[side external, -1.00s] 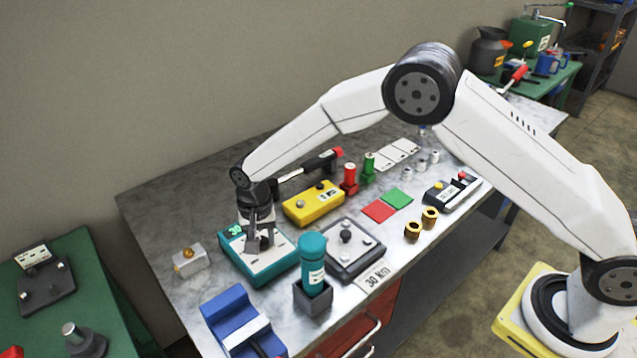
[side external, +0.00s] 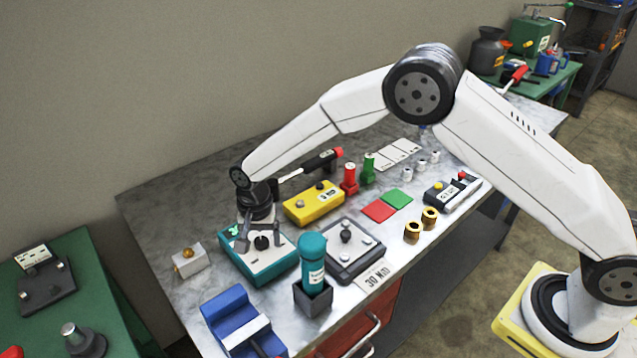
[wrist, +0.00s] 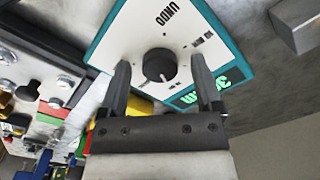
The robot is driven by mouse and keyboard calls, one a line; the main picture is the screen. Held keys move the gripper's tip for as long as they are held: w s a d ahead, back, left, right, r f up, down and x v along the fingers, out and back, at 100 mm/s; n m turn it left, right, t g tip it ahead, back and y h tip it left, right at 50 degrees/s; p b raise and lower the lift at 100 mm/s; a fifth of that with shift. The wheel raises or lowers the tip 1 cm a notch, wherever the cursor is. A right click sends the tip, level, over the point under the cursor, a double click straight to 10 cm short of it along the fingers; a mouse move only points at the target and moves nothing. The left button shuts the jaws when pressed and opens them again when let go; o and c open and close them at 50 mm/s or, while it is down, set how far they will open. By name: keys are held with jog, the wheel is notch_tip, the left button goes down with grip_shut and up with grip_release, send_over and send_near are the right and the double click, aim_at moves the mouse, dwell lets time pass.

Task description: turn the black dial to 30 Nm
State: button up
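The black dial (side external: 261,242) sits on the pale face of a teal box (side external: 268,272) on the workbench. In the wrist view the dial (wrist: 159,66) is round with a pointer mark, near the middle. Beside it the box has a green display (wrist: 207,92), upside down, that seems to read 30 Nm. My gripper (side external: 260,234) is open over the box, its fingers spread on either side of the dial. In the wrist view my gripper (wrist: 160,72) shows gaps between both fingers and the dial. Its height above the face is hard to tell.
A grey plate with knobs (side external: 348,263), a yellow box (side external: 314,202) and a blue block (side external: 238,315) are close. A small grey block (side external: 190,260) lies left.

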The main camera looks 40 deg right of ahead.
aim_at(262, 241)
jog(key=shift+r, duration=0.1)
jog(key=shift+r, duration=3.85)
jog(key=shift+d, duration=0.1)
jog(key=shift+s+d+r, duration=0.1)
jog(key=shift+d, duration=0.1)
jog(key=s+d+r+n+t, duration=0.2)
jog(key=s+d+n, duration=0.6)
jog(key=s+d, duration=1.2)
jog(key=shift+s+r+t, duration=0.3)
jog(key=shift+s+r, duration=0.15)
jog(key=shift+s, duration=0.8)
